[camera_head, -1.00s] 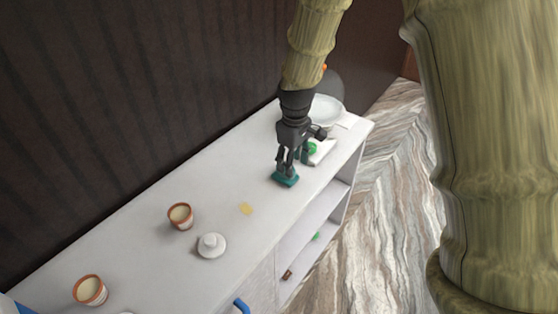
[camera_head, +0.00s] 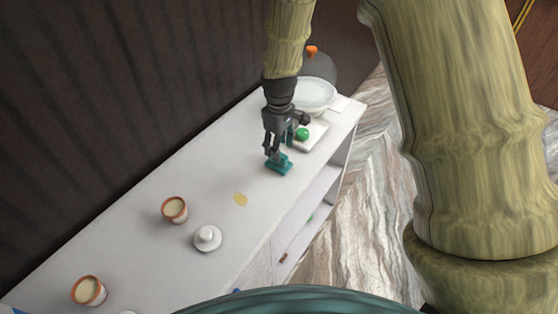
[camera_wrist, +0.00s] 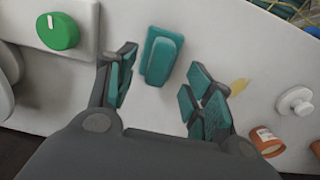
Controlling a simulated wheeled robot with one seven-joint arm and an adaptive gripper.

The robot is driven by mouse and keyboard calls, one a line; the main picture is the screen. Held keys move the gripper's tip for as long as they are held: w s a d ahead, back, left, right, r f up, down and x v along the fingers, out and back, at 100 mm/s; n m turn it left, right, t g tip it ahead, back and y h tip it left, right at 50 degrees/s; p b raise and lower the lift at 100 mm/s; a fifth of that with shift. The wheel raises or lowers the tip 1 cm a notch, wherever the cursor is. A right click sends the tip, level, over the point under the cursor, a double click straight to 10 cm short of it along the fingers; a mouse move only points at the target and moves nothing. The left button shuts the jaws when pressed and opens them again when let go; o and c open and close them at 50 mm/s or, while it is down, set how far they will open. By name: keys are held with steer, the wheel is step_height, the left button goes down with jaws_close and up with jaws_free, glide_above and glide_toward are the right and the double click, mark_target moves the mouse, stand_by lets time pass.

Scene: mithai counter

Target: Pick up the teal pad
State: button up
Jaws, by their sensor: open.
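The teal pad (camera_wrist: 162,58) lies on the white counter. In the wrist view it has a raised grip along its length and sits ahead of my fingers, between their lines. In the head view the teal pad (camera_head: 279,164) is just below my fingertips and partly hidden by them. My gripper (camera_head: 272,153) points down over it. In the wrist view my gripper (camera_wrist: 160,85) is open, with its teal-padded fingers spread to either side and nothing between them. I cannot tell the exact height of the fingertips above the counter.
A white block with a green knob (camera_wrist: 58,32) is close beside the pad. A large clear-topped bowl (camera_head: 315,93) stands behind it. A yellow stain (camera_head: 240,199), a white lid (camera_head: 207,238) and two orange-rimmed cups (camera_head: 174,209) are nearer. The counter (camera_head: 225,165) around the pad is mostly clear.

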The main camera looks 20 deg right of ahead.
mark_target(282, 167)
step_height(282, 167, down, 3)
steer(key=shift+w+a+r+p, duration=0.1)
steer(key=shift+w+r+p, duration=0.05)
steer(key=shift+p, duration=0.55)
steer(key=shift+f, duration=1.1)
steer(key=shift+c, duration=0.2)
steer(key=c, duration=1.1)
